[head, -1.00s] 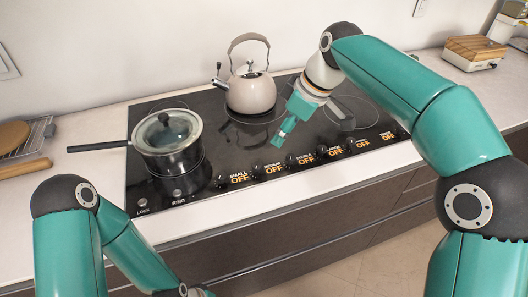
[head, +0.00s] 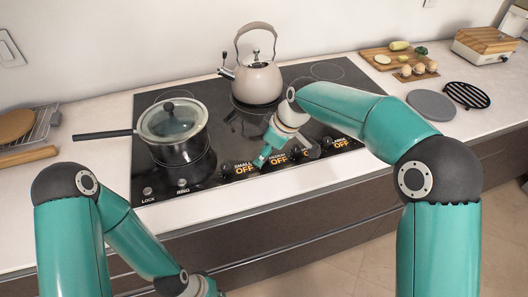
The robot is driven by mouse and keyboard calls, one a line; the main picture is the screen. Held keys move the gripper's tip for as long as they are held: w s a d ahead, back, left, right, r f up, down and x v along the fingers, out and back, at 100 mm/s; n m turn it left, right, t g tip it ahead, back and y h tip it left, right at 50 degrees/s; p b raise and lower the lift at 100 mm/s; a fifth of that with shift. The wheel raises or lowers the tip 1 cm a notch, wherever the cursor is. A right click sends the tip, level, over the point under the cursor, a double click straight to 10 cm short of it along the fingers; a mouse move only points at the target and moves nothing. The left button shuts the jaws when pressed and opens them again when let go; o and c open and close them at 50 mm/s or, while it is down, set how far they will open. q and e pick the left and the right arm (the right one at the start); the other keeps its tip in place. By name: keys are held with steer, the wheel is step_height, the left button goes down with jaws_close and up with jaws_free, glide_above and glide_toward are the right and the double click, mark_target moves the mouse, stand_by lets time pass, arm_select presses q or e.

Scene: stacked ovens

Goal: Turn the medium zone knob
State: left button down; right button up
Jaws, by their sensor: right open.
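The medium zone's label (head: 278,159), reading OFF in orange, is on the front strip of the black cooktop (head: 215,110). The medium knob beside it is hidden, or nearly so, behind my right gripper (head: 260,162). My right gripper is open and points down at the strip, between the small zone's OFF label (head: 243,169) and the medium label. I cannot tell whether its fingers touch the knob or sit around it. My left arm is folded at the lower left, and its gripper is out of the picture.
A lidded pot (head: 175,150) stands on the left of the cooktop, its handle pointing left. A beige kettle (head: 258,82) stands behind my right gripper. Other knobs line the strip on both sides. A chopping board with food (head: 392,60) and a black grate (head: 467,95) lie at right.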

steer(key=shift+w+a+f, duration=0.1)
steer(key=shift+a+f, duration=0.1)
steer(key=shift+f, duration=0.35)
jaws_close()
